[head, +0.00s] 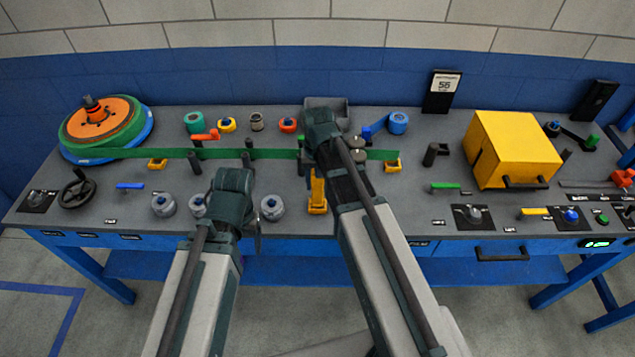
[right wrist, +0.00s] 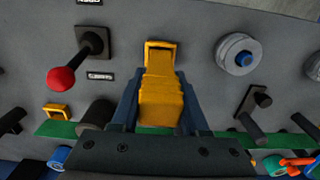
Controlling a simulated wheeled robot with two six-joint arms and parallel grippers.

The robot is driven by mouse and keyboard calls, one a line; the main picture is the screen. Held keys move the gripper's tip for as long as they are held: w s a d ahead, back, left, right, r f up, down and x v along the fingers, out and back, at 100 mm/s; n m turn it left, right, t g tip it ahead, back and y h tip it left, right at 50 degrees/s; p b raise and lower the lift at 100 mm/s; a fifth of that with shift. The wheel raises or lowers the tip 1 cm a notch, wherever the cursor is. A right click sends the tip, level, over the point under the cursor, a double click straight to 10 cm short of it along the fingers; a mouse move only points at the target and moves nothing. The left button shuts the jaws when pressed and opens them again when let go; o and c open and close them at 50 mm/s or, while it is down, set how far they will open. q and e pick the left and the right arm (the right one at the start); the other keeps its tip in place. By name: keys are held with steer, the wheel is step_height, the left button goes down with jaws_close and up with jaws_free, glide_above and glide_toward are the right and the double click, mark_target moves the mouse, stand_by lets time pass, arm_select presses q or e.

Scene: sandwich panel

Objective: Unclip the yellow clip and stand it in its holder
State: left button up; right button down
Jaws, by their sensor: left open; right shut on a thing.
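The yellow clip (right wrist: 161,108) is between the two fingers of my right gripper (right wrist: 158,82), which is shut on it. In the head view the clip (head: 316,185) shows below my right wrist, in front of the green strip. A yellow frame with a dark opening, seemingly the holder (right wrist: 161,44), is at the clip's far end. This holder (head: 317,209) is near the panel's front in the head view. The clip's end overlaps the frame; I cannot tell if it is inside or just above. My left gripper (head: 238,188) is open over the front left, its fingertips mostly hidden.
The green strip (head: 228,154) runs across the panel from the orange and green reel (head: 97,118). Two smaller yellow pieces (head: 157,164) sit near the strip.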

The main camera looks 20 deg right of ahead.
steer(key=shift+f, duration=0.25)
steer(key=shift+f+b, duration=0.65)
steer(key=shift+b, duration=0.2)
steer(key=shift+c, duration=1.6)
jaws_free()
steer(key=shift+r, duration=0.1)
step_height(320, 180, up, 7)
steer(key=p, duration=0.7)
